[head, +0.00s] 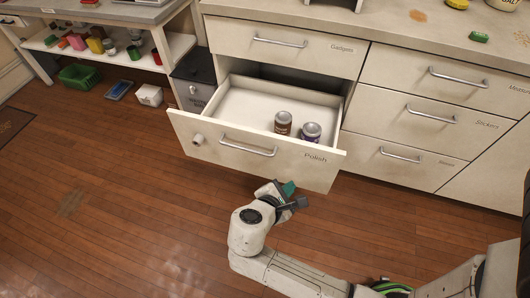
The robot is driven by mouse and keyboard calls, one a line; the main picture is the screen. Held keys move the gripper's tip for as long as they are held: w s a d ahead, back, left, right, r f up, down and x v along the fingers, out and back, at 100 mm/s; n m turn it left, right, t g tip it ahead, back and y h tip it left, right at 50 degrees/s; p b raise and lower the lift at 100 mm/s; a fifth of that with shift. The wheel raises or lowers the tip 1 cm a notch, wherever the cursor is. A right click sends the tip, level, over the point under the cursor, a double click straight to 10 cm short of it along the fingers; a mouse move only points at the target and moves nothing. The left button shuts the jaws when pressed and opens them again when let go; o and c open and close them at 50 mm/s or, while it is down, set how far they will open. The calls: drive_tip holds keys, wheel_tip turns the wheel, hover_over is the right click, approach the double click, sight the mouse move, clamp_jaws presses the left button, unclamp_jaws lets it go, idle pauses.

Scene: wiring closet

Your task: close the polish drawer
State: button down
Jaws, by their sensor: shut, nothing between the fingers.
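The polish drawer (300,156) stands pulled well out from the cabinet, with "Polish" written at the right of its front. A brown-labelled can (283,123) and a purple-labelled can (311,133) stand inside, towards the right. My gripper (294,195) is shut and empty, low in front of the drawer's right half. It appears close to the drawer front's lower edge; I cannot tell whether it touches.
The Gadgets drawer (290,45) above is shut, as are the drawers to the right, including Stickers (430,111). A dark bin (193,82) stands left of the open drawer. A low shelf (115,50) holds small items. The wooden floor (110,200) at left is clear.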

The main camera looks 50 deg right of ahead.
sight(269, 139)
drive_tip(key=w+a+r+n+t+h+b, duration=0.1)
drive_tip(key=w+a+n+t+h+b, duration=0.2)
drive_tip(key=w+a+n+t+h, duration=0.45)
drive_tip(key=w+d, duration=0.1)
drive_tip(key=d, duration=0.3)
drive_tip(key=w+d+n+g+y+b, duration=0.1)
drive_tip(key=w+d, duration=0.1)
drive_tip(key=d, duration=0.3)
drive_tip(key=w+d+n+g+y, duration=0.1)
drive_tip(key=w+d, duration=0.1)
drive_tip(key=d, duration=0.3)
drive_tip(key=shift+w+d+r, duration=0.1)
drive_tip(key=shift+d+r, duration=0.05)
drive_tip(key=shift+d, duration=0.1)
drive_tip(key=shift+d, duration=0.1)
drive_tip(key=shift+w+d, duration=0.1)
drive_tip(key=shift+d, duration=0.1)
drive_tip(key=b+x, duration=1.1)
drive_tip(key=x, duration=1.9)
drive_tip(key=shift+d+f, duration=0.25)
drive_tip(key=shift+f, duration=0.15)
drive_tip(key=shift+a, duration=0.15)
